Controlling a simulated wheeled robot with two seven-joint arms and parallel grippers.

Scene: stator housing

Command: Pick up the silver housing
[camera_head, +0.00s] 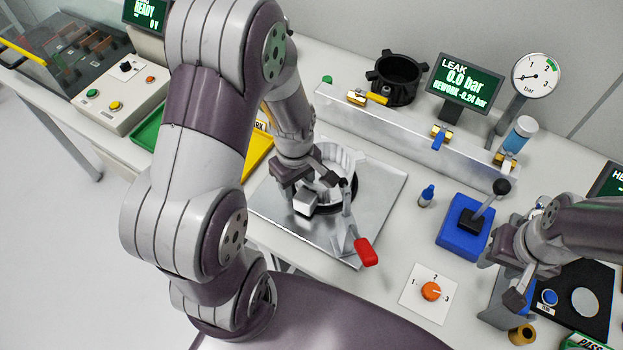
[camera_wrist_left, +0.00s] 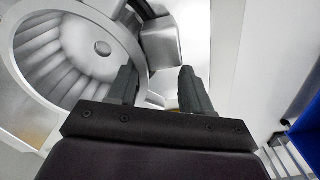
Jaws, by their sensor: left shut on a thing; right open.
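The silver housing (camera_head: 343,160) is a ribbed round metal part. It sits at a black ring on a flat metal plate (camera_head: 385,190) and is partly hidden by my left arm. In the left wrist view the housing (camera_wrist_left: 60,60) shows its finned, bowl-like inside and round rim at the left. My left gripper (camera_head: 308,192) is at the housing's near side. Its two fingers (camera_wrist_left: 157,88) are shut on the boxy lug on the housing's side. I cannot tell whether the housing is clear of the plate. My right gripper (camera_head: 500,280) is open at the lower right.
A clamp with a red handle (camera_head: 366,252) stands at the plate's front. A metal rail (camera_head: 400,125) runs behind. A yellow tray (camera_head: 257,150) is left.

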